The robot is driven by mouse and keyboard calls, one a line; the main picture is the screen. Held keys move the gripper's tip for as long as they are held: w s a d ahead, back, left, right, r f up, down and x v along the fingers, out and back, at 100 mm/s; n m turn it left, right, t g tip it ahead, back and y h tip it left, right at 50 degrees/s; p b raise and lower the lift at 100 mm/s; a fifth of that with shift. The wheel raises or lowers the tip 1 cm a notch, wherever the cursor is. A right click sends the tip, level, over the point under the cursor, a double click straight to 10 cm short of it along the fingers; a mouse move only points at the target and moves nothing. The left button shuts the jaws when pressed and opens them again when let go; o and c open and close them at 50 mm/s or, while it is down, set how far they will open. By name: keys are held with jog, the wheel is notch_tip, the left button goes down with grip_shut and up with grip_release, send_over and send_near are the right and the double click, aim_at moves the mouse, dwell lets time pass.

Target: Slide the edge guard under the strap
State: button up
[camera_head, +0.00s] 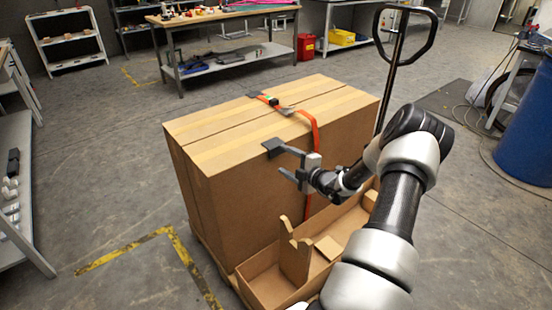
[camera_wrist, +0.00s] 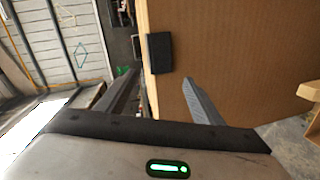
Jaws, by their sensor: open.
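A large cardboard box (camera_head: 240,160) stands in the middle of the head view. An orange strap (camera_head: 314,135) crosses its top and runs down the side facing me. The dark edge guard (camera_head: 272,146) sits on the box's near top edge, left of the strap and apart from it. It also shows as a black block on the cardboard in the wrist view (camera_wrist: 160,53). My gripper (camera_head: 284,163) is open and empty beside the box's side, close to the guard. In the wrist view the guard lies ahead, between the directions of my two fingers (camera_wrist: 158,84).
A dark buckle with a green spot (camera_head: 268,100) and a grey flat piece (camera_head: 286,112) are at the strap on top. An open cardboard tray (camera_head: 265,285) with upright pieces stands below my arm. A pallet-jack handle (camera_head: 396,70) rises behind.

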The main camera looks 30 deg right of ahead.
aim_at(272, 154)
jog(key=b+x, duration=0.1)
jog(key=x, duration=0.5)
jog(key=shift+w, duration=0.2)
jog(key=c, duration=1.1)
jog(key=shift+o, duration=1)
jog(key=shift+w+d+f+b, duration=0.15)
jog(key=shift+d+b, duration=0.5)
jog(key=shift+d, duration=1)
jog(key=shift+w+d+r+b, duration=0.1)
jog(key=shift+w+d+b, duration=0.35)
jog(key=shift+d, duration=1.2)
jog(key=shift+d+f+b, duration=0.1)
jog(key=shift+d+b, duration=0.7)
jog(key=shift+d, duration=0.85)
jog(key=o, duration=0.9)
